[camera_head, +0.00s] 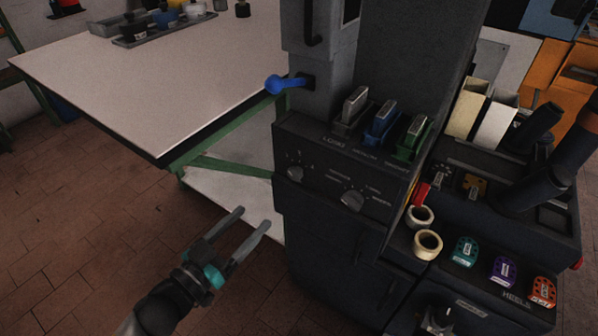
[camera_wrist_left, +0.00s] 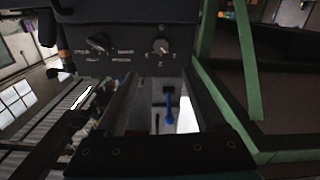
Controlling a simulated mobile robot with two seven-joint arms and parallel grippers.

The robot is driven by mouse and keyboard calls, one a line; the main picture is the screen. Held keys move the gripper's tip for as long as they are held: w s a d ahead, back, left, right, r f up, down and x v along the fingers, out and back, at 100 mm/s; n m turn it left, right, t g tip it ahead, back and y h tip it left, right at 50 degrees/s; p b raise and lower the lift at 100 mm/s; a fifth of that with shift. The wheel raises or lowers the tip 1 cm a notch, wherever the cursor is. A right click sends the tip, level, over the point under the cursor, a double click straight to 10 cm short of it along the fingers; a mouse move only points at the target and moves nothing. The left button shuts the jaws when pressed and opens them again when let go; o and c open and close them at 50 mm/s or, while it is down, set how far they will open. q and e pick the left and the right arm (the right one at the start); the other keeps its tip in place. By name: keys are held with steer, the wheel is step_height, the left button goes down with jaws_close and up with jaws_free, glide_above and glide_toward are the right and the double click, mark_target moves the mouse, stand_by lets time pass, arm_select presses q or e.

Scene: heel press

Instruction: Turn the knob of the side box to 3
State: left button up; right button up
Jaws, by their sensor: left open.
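The side box (camera_head: 310,148) is a dark box on the left face of the machine, with two knobs on its front panel. The left knob (camera_head: 295,174) has small marks around it, too small to read in the head view. The right knob (camera_head: 352,201) has small word labels. In the left wrist view the panel appears upside down; the marked knob (camera_wrist_left: 161,47) has faint digits around it, and its exact setting is unclear. My left gripper (camera_head: 254,222) is open and empty, in front of and below the marked knob, apart from the box.
A blue-handled lever (camera_head: 287,83) sticks out above the box. Silver, blue and green-based blocks (camera_head: 381,120) stand on top. A white table (camera_head: 140,75) with a green frame is at the left. Tape rolls (camera_head: 427,244) and coloured heels (camera_head: 504,271) lie at the right.

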mark_target(293, 176)
arm_select(q)
steer(key=b+x, duration=0.3)
steer(key=x, duration=1)
steer(key=shift+w, duration=0.1)
steer(key=shift+w+d+b, duration=0.3)
steer(key=shift+w+d, duration=0.1)
steer(key=shift+w, duration=0.2)
arm_select(e)
steer(key=w+a+r, duration=0.4)
steer(key=r, duration=0.1)
steer(key=shift+w+r, duration=0.2)
arm_select(q)
steer(key=shift+c, duration=0.3)
jaws_close()
